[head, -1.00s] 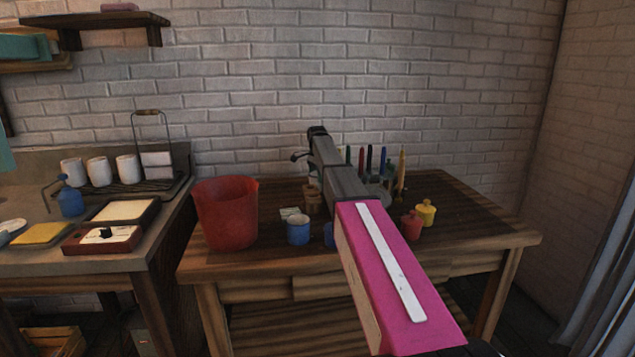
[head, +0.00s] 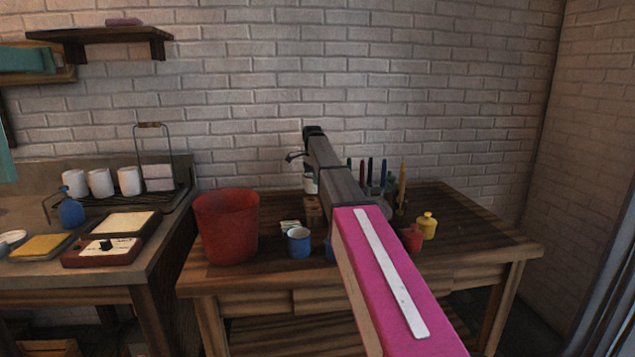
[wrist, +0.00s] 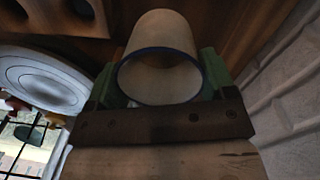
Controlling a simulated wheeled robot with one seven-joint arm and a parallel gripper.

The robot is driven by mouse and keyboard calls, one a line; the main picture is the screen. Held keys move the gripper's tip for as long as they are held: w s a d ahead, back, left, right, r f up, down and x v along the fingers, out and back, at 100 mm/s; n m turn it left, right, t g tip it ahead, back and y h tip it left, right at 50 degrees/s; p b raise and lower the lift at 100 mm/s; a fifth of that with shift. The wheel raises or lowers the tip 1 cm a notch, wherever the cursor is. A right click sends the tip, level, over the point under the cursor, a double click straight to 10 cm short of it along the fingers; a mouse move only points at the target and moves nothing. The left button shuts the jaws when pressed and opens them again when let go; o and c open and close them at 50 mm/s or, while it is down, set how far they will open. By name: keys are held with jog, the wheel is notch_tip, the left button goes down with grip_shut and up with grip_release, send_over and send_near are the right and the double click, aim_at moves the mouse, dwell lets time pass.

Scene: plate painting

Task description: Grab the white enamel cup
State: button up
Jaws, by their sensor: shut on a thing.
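The white enamel cup with a blue rim (wrist: 158,75) is between the green fingers of my gripper (wrist: 158,88) in the wrist view. My gripper is shut on it, with one finger against each side. The cup's open mouth and pale inside face the wrist camera. In the head view, a small part of the white cup (head: 310,187) shows left of my arm, above a wooden block. My arm hides most of the gripper there.
A red bucket (head: 226,232) and a blue cup (head: 299,243) stand left of my arm on the wooden table (head: 470,215). Red (head: 413,238) and yellow (head: 427,225) pots stand right. Upright brushes are behind. White cups (head: 101,182) stand on the left counter.

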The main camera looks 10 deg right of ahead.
jog(key=s+a+r, duration=0.4)
jog(key=a+r, duration=0.1)
jog(key=a, duration=0.2)
jog(key=shift+s+a+r, duration=0.15)
jog(key=shift+s+a, duration=0.1)
jog(key=shift+a, duration=0.05)
